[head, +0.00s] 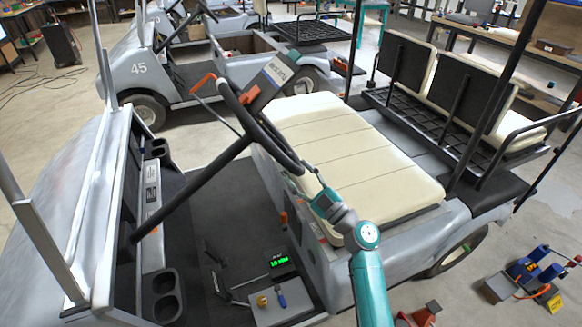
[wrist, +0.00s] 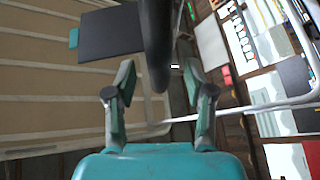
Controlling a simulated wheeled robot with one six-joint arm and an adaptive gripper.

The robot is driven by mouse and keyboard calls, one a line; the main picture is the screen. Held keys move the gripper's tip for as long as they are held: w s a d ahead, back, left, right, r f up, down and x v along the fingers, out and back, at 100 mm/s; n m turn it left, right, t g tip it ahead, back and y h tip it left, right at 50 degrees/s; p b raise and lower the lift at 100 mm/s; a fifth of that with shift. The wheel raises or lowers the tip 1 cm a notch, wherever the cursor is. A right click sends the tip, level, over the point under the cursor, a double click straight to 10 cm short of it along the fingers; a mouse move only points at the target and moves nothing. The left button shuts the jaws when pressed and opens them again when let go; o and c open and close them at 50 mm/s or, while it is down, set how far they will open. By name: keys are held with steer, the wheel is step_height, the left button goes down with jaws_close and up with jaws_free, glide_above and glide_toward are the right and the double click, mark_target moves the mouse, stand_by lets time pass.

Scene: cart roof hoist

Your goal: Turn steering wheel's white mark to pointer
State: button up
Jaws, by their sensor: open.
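The steering wheel (head: 262,137) is a dark, tilted ring on a long column, seen nearly edge-on in the head view. Its dark rim (wrist: 156,35) runs down between my fingers in the wrist view. My gripper (head: 311,180) is at the wheel's lower right end; its two fingers (wrist: 158,78) are open on either side of the rim, with gaps showing. An orange-red piece (head: 203,83) at the wheel's far left end may be the pointer. I cannot pick out the white mark on the rim for certain.
A grey device with an orange clamp (head: 250,94) sits by the wheel's upper part. The cream seat (head: 345,150) lies right of the wheel. A green-lit display (head: 279,261) and small tools are on the cart floor. Another cart (head: 150,75) stands behind.

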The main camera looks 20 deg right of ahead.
steer(key=v, duration=0.8)
steer(key=shift+a, duration=0.15)
